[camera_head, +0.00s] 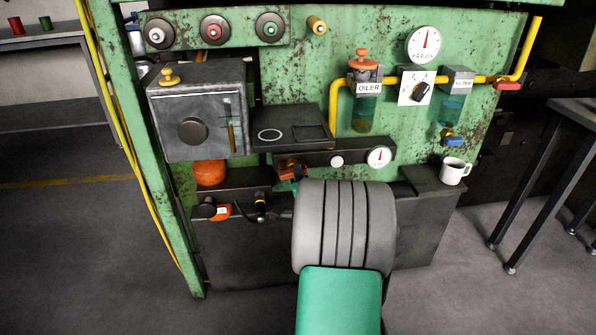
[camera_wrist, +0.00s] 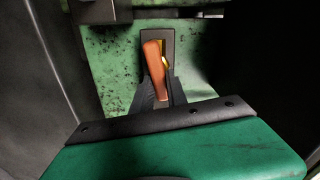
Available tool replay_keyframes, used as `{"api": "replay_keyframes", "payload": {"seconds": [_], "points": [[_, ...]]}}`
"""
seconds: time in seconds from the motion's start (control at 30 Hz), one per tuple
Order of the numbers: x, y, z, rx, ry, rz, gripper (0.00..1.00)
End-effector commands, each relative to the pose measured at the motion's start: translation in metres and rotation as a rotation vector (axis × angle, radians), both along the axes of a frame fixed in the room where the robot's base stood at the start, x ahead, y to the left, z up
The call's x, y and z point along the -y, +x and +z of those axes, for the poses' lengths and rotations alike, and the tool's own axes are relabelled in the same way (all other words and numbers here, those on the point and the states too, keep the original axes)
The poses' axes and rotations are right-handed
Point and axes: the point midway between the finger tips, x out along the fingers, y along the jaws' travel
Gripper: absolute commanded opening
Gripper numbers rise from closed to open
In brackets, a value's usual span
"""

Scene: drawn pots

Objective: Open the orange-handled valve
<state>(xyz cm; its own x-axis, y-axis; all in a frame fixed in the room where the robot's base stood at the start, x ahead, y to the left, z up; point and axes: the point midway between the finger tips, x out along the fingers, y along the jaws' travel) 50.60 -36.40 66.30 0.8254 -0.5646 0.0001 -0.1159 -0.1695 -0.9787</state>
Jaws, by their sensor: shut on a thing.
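The orange valve handle (camera_wrist: 154,66) stands nearly upright in the wrist view, its lower end leaning slightly right. A little yellow shows beside it, and a dark plate lies behind it. My gripper (camera_wrist: 160,97) has its dark fingers on either side of the handle's lower end and is shut on it. In the head view, a small orange part (camera_head: 288,173) shows just left of my arm, below the dark panel. My arm hides most of that area, and I cannot see the fingertips there.
A white mug (camera_head: 455,171) stands on the dark ledge (camera_head: 425,181) at the right. An orange knob (camera_head: 219,212) with a white tag sits lower left. The oiler (camera_head: 362,85), filter (camera_head: 455,90) and yellow pipe (camera_head: 333,104) are above. A dark table (camera_head: 575,110) stands at far right.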

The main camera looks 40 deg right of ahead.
Motion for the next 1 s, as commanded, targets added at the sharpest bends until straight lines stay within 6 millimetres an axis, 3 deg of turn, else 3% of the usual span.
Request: {"api": "replay_keyframes", "payload": {"seconds": [0.4, 0.93, 0.97, 1.0], "points": [[0.0, 0.0008, -0.0009, 0.112, 0.163, 0.002, 0.0], [-0.0001, 0.0013, -0.0013, 0.129, 0.183, 0.004, 0.0], [-0.0002, 0.0013, -0.0012, 0.129, 0.183, 0.004, 0.19], [-0.0002, 0.0013, -0.0012, 0.129, 0.183, 0.004, 0.22]]}}
